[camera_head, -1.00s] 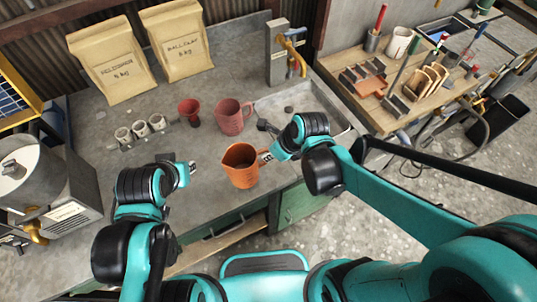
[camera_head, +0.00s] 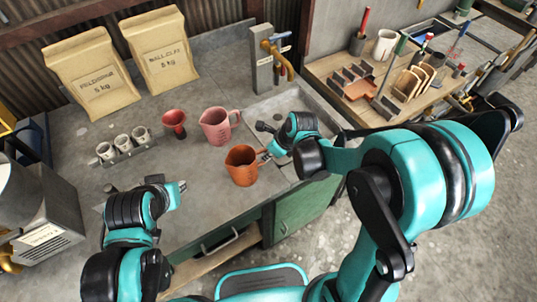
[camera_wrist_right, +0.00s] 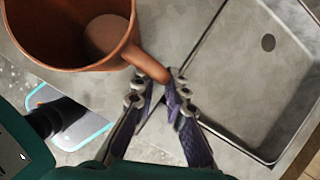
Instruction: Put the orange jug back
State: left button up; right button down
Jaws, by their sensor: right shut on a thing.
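The orange jug (camera_head: 243,168) is upright over the front part of the grey counter, left of the sink; I cannot tell if its base touches the counter. My right gripper (camera_head: 265,157) is at the jug's right side, shut on its handle. In the right wrist view the jug (camera_wrist_right: 75,45) is at the upper left, and the fingertips (camera_wrist_right: 165,83) pinch the end of the handle. My left gripper (camera_head: 180,187) is low over the counter to the left, apart from the jug; its fingers are too small to read.
A pink jug (camera_head: 218,126) and a red funnel-like cup (camera_head: 174,120) stand behind the orange jug. Small white cups (camera_head: 123,145) sit in a rack at left. The sink (camera_head: 268,107) with a tap (camera_head: 278,55) is at right. Two paper bags (camera_head: 160,52) lean at the back.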

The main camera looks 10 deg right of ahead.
jog(key=shift+s+f, duration=0.1)
jog(key=shift+f, duration=0.05)
jog(key=c, duration=1.6)
grip_release()
jog(key=shift+o, duration=0.2)
